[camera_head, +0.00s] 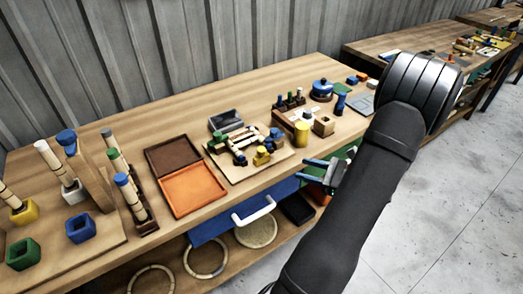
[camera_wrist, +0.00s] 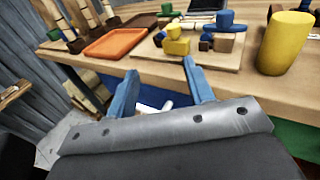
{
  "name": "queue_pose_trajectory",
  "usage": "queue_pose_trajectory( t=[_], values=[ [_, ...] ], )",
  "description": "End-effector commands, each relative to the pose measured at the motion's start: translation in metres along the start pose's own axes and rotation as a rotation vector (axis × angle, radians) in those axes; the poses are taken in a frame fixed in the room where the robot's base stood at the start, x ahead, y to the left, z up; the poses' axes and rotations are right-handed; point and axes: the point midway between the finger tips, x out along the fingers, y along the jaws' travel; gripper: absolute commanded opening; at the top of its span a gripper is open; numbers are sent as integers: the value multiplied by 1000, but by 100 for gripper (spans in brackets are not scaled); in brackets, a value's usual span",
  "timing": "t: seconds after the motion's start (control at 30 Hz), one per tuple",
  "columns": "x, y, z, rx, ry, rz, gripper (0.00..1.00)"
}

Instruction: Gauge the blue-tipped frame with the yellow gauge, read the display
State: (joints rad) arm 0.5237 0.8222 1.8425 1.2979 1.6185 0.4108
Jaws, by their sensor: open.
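My gripper (camera_head: 305,170) is open and empty in front of the table's front edge; its two blue fingers also show in the wrist view (camera_wrist: 161,68). Beyond them is a wooden board (camera_head: 243,177) with small blue, green and yellow pieces. A yellow piece (camera_head: 262,157) sits on that board and shows in the wrist view (camera_wrist: 177,42). A yellow cylinder (camera_head: 301,133) stands right of the board and looks large in the wrist view (camera_wrist: 285,43). I cannot tell which item is the gauge, frame or display.
An orange tray (camera_head: 190,190) with a brown panel (camera_head: 176,155) lies left of the board. A blue drawer with a white handle (camera_head: 254,210) is below the tabletop. Rattan rings (camera_head: 205,260) are on the lower shelf. A corrugated wall (camera_head: 150,50) stands behind the table.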

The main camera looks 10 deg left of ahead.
Motion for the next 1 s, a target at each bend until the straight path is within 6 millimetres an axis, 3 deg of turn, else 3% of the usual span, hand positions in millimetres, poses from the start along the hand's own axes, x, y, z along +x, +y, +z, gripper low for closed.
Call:
queue_pose_trajectory(
  t=[0.13,0.37,1.0],
  values=[
    [-2,-13,-14,42,-62,-43,48],
    [7,-18,-17,52,-83,-57,48],
    [127,-24,-7,51,-80,-53,48]
  ],
)
